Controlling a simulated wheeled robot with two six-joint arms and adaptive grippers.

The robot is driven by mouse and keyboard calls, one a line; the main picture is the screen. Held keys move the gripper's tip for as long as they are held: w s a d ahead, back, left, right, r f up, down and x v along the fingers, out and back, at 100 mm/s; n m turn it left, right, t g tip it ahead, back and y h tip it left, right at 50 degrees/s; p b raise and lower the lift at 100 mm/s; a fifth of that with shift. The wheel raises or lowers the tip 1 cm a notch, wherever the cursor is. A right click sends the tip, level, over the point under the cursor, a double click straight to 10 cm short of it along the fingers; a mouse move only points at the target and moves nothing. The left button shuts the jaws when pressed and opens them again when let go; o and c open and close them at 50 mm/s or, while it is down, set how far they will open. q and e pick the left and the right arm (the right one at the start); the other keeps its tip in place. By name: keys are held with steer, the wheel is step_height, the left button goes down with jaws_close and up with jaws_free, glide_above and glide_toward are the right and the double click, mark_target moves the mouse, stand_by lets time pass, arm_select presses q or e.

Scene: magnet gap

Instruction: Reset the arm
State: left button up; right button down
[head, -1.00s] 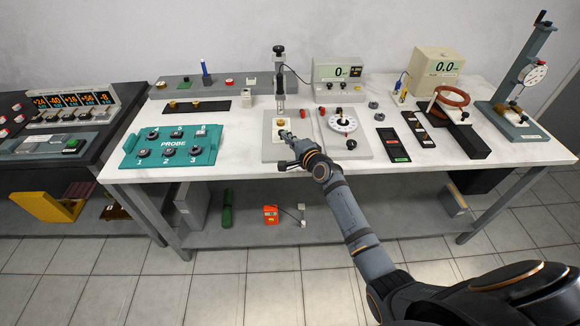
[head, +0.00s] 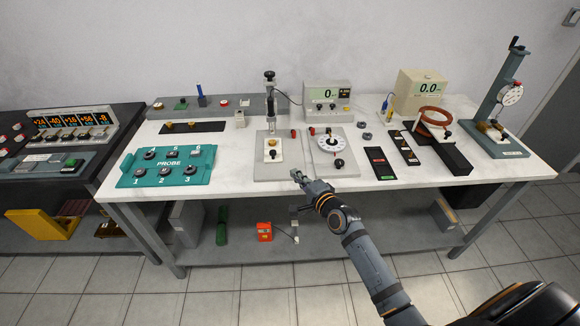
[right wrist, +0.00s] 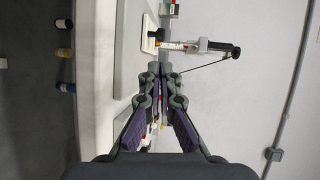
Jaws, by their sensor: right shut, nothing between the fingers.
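My right arm comes in from the lower right of the head view. Its gripper (head: 297,175) is at the front edge of the white bench, just in front of the grey fixture plate (head: 262,153). The right wrist view shows the two fingers (right wrist: 160,70) close together at the tips, with nothing between them. Beyond the tips in that view is the upright probe stand, which stands on the plate in the head view (head: 269,95). My left gripper is not in view.
The white bench (head: 400,180) holds a teal PROBE tray (head: 165,172), a dial plate (head: 332,142), a black tray (head: 380,160), a copper ring (head: 433,116) and a gauge stand (head: 495,100). Two meters stand at the back. A dark console (head: 70,150) is at the left.

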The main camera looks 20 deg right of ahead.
steer(key=s+a+f+n+g, duration=0.2)
steer(key=s+f+n+g, duration=0.1)
steer(key=s+n, duration=0.25)
steer(key=s+a+f+n+g, duration=0.1)
steer(key=s+f+n+g, duration=0.25)
steer(key=s, duration=0.35)
steer(key=s+d+n+g+h, duration=0.2)
steer(key=s+n+g, duration=0.15)
steer(key=s, duration=0.45)
steer(key=s+d+n+g+h, duration=0.2)
steer(key=s+n, duration=0.2)
steer(key=s, duration=0.5)
steer(key=s+d+f+g+p, duration=0.1)
steer(key=s+d+f, duration=0.1)
steer(key=f, duration=1.2)
steer(key=s+d+f+g+p, duration=0.1)
steer(key=s+d+f, duration=0.1)
steer(key=f, duration=1.3)
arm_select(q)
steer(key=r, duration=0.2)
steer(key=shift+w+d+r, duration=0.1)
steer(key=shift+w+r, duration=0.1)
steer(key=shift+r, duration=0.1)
arm_select(e)
steer(key=s+f, duration=1.2)
steer(key=s, duration=0.5)
steer(key=shift+s+d+f+g, duration=0.15)
steer(key=shift+d+f+g, duration=0.1)
steer(key=shift+g, duration=0.15)
